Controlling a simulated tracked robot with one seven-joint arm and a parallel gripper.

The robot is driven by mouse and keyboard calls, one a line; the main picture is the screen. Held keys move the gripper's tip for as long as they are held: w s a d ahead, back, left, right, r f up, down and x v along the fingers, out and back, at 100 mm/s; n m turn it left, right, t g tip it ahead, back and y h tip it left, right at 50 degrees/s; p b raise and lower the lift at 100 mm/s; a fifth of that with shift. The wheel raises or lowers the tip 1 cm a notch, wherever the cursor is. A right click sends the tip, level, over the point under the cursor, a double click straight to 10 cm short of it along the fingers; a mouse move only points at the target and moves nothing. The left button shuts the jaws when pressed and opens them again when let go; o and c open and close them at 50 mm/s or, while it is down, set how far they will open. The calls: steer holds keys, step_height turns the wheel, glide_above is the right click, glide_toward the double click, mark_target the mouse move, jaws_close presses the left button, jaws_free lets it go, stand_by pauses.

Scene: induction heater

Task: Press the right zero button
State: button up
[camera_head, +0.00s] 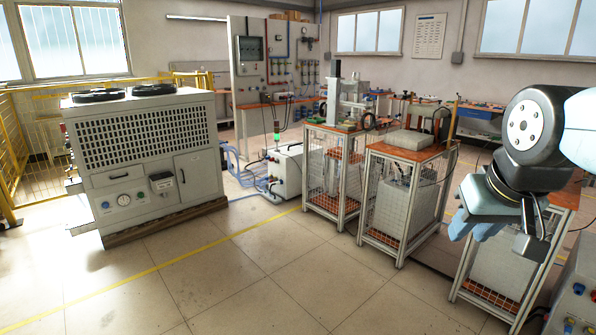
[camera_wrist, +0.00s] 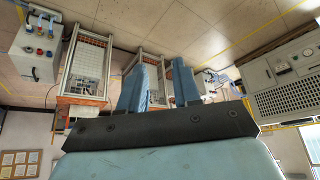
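I cannot make out a zero button in either view. My gripper (camera_head: 474,230) hangs in the air at the right of the head view, with its blue fingers pointing down. In the wrist view, which is upside down, the two blue fingers of my gripper (camera_wrist: 160,80) stand apart with nothing between them. A grey control box (camera_head: 575,295) with blue, red and yellow fittings is cut off at the lower right of the head view. A grey box (camera_wrist: 30,48) with blue and red fittings shows at the upper left of the wrist view.
Wire-mesh carts with orange tops (camera_head: 410,151) stand left of and below my gripper. A large grey chiller cabinet (camera_head: 145,150) stands at the left. A white unit (camera_head: 290,170) stands between. A panel cabinet (camera_head: 250,75) is behind. The tiled floor in front is clear.

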jaws_close()
stand_by(1.4)
